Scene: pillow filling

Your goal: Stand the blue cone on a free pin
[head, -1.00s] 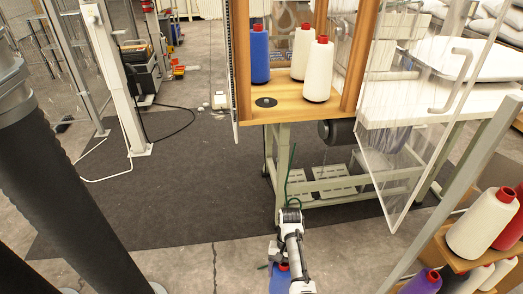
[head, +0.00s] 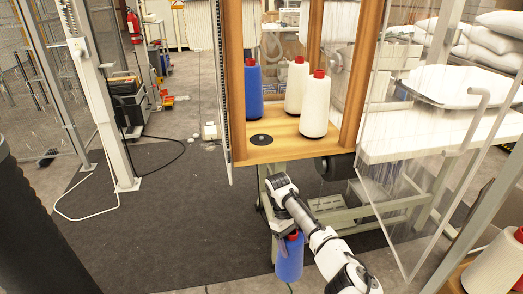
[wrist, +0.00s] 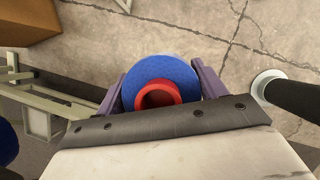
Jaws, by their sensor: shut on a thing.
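The blue cone (head: 289,259) with a red top hangs upright in my gripper (head: 287,233), in front of and below the wooden shelf (head: 270,150). In the wrist view the cone (wrist: 180,72) shows from above between the two purple fingers of my gripper (wrist: 160,88), which are shut on it. On the shelf, a black disc with a small pin (head: 261,139) is bare at the front left. Another blue cone (head: 253,92) stands behind it, and two white cones (head: 315,108) (head: 296,88) stand to its right.
Wooden posts (head: 356,75) and a clear panel (head: 405,190) flank the shelf. A white table (head: 440,135) stands to the right. A rack with a white cone (head: 497,262) is at the lower right.

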